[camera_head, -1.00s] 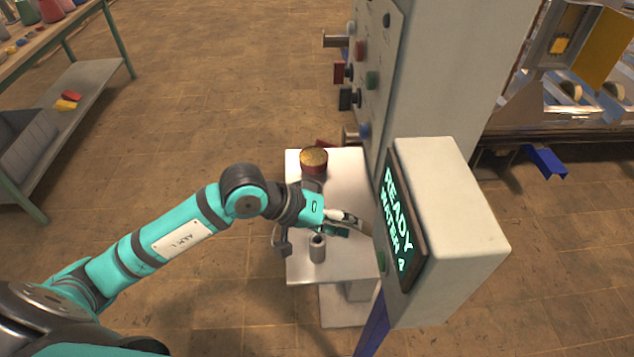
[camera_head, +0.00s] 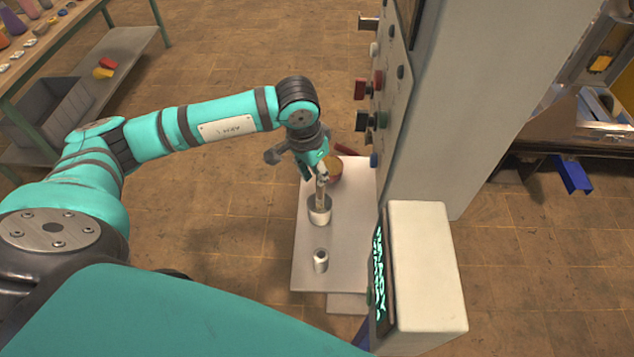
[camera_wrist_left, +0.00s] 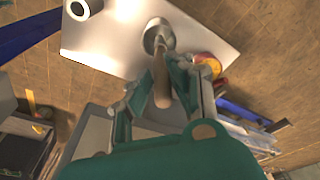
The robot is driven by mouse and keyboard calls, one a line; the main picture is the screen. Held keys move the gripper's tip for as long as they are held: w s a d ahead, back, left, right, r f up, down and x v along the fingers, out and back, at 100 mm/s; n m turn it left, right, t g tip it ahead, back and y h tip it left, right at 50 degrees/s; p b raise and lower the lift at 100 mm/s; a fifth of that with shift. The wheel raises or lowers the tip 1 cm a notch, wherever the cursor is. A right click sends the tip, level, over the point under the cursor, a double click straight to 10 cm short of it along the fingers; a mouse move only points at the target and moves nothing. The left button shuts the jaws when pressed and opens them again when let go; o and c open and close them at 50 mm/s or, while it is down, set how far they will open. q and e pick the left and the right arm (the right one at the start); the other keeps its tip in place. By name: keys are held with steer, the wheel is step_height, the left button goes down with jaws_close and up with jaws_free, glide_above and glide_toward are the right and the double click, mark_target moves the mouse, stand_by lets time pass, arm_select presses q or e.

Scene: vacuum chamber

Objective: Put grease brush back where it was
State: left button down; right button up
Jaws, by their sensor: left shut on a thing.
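My left gripper (camera_head: 320,175) points down over the small white table and is shut on the grease brush (camera_head: 321,195). In the left wrist view, the brush's brown handle (camera_wrist_left: 160,88) is between the green fingers. The brush's lower end meets the mouth of a pale grey cup (camera_head: 320,217), which also shows in the left wrist view (camera_wrist_left: 150,42). The brush looks nearly upright there. I cannot tell how deep its end is in the cup or whether it touches the bottom. My right gripper is not in view.
A hollow grey cylinder (camera_head: 320,261) stands nearer on the white table (camera_head: 352,225). A red tin (camera_head: 335,170) stands just behind the gripper. The machine column (camera_head: 455,100) with knobs and a display box (camera_head: 428,265) border the table on the right.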

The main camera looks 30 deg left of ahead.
arm_select(q)
step_height(320, 180, down, 4)
steer(key=shift+r+p, duration=0.1)
steer(key=shift+p, duration=0.75)
steer(key=shift+s+f, duration=0.1)
steer(key=shift+f, duration=0.2)
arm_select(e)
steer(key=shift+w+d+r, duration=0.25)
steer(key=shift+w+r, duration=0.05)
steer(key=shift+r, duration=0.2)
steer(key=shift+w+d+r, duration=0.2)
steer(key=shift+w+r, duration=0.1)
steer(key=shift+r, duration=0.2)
arm_select(q)
steer(key=c, duration=1.2)
jaws_free()
steer(key=shift+w, duration=0.2)
step_height(320, 180, up, 11)
steer(key=b, duration=0.5)
glide_above(317, 188)
steer(key=s+a, duration=0.1)
steer(key=s, duration=0.1)
steer(key=shift+r, duration=0.45)
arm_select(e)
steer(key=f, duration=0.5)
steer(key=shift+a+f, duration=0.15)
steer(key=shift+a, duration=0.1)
